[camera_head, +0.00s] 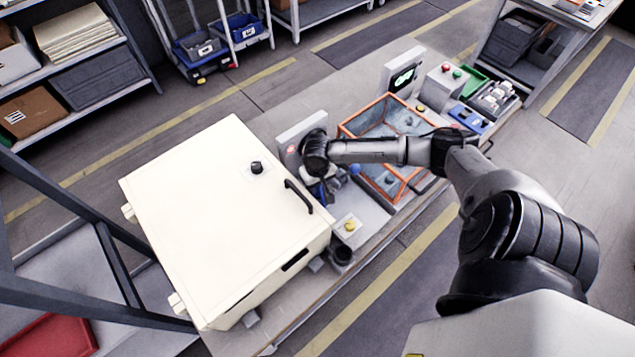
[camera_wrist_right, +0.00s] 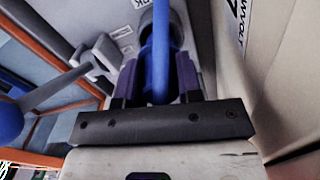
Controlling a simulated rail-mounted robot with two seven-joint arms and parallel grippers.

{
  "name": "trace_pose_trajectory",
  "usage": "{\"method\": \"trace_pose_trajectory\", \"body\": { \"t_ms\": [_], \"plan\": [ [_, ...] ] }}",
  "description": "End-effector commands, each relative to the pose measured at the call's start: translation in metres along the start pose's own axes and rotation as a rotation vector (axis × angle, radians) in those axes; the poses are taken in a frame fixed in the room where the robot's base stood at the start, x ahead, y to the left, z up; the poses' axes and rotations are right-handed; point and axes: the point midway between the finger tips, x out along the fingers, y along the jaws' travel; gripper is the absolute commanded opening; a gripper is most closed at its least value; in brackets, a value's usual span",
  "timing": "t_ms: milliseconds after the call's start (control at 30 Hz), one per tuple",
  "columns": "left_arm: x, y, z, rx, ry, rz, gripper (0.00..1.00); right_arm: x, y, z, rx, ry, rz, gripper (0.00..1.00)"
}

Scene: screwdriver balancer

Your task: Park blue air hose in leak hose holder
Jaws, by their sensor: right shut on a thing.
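My right gripper (camera_head: 322,186) is partly hidden below my wrist in the head view, between the cream cabinet and the orange-framed box. In the right wrist view its two dark fingers (camera_wrist_right: 157,85) are shut around the blue air hose (camera_wrist_right: 160,45). The hose runs upright between the fingers toward a dark round opening or fitting behind them. In the head view a short piece of the blue hose (camera_head: 320,196) shows below the wrist. I cannot make out the leak hose holder for certain in either view. My left gripper is not in view.
The cream cabinet (camera_head: 215,210) stands close on the left. A grey panel (camera_head: 300,132) stands behind my wrist. A blue ball knob (camera_head: 355,169) on a rod and the orange-framed box (camera_head: 375,125) are close on the right. A yellow button box (camera_head: 349,228) sits in front.

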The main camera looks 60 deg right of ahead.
Motion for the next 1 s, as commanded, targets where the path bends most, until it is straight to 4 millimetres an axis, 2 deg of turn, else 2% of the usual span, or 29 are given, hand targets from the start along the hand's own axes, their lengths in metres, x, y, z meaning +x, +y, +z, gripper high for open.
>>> {"method": "trace_pose_trajectory", "body": {
  "t_ms": [1000],
  "plan": [
    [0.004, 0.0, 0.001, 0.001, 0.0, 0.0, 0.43, 0.025, 0.0, 0.0, -0.001, 0.0, 0.0, 0.08]
  ]
}}
